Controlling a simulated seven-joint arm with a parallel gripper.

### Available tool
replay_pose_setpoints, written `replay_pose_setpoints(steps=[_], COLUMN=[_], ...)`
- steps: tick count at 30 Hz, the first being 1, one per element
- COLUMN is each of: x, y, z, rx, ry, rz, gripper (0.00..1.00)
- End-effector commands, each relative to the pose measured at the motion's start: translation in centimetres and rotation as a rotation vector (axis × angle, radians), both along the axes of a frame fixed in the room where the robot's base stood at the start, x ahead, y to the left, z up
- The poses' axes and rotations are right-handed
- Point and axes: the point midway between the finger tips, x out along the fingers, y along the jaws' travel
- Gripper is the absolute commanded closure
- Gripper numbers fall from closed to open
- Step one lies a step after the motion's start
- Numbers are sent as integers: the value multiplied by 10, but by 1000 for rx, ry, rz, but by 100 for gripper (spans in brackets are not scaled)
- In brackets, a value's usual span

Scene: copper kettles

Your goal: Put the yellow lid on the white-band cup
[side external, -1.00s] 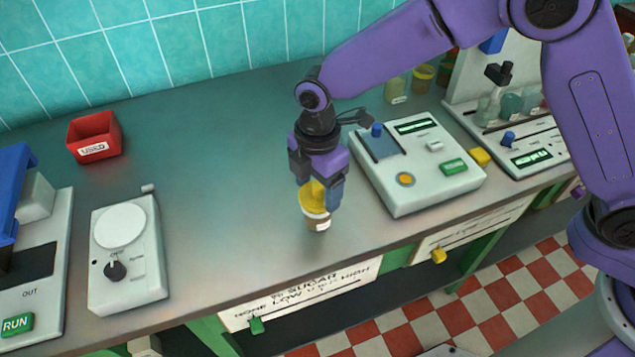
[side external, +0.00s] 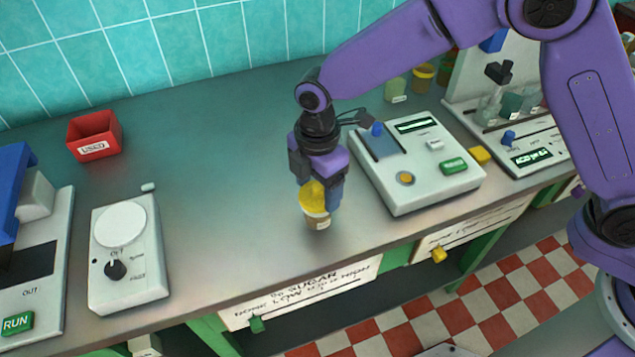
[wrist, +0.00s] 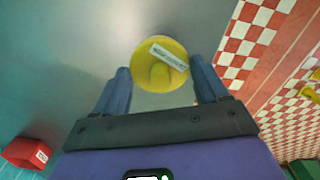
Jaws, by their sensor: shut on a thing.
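The yellow lid (side external: 313,203) is between the fingers of my gripper (side external: 321,192), which is shut on it. In the wrist view the lid (wrist: 160,75) shows as a yellow disc with a pale printed label across it, between the two blue fingers (wrist: 163,80). The cup (side external: 318,221), brownish with a pale label, stands upright on the counter directly under the lid. The lid covers the cup's top in the side view. I cannot tell whether the lid is seated or just above the rim. The cup is mostly hidden in the wrist view.
A white machine with buttons (side external: 418,170) stands close to the right of the gripper. A white dial box (side external: 128,255) and a red bin (side external: 94,135) are at the left. The counter between them and the cup is clear. The counter's front edge is near the cup.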

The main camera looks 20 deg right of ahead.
Motion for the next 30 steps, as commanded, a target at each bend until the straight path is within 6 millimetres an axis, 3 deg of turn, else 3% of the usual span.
replay_pose_setpoints(steps=[11,12,14,30], x=[0,0,0,1], y=[0,0,0,0], z=[0,0,0,8], rx=[0,0,0,2], ry=[0,0,0,-2], rz=[0,0,0,0], gripper=[56,17,0,0])
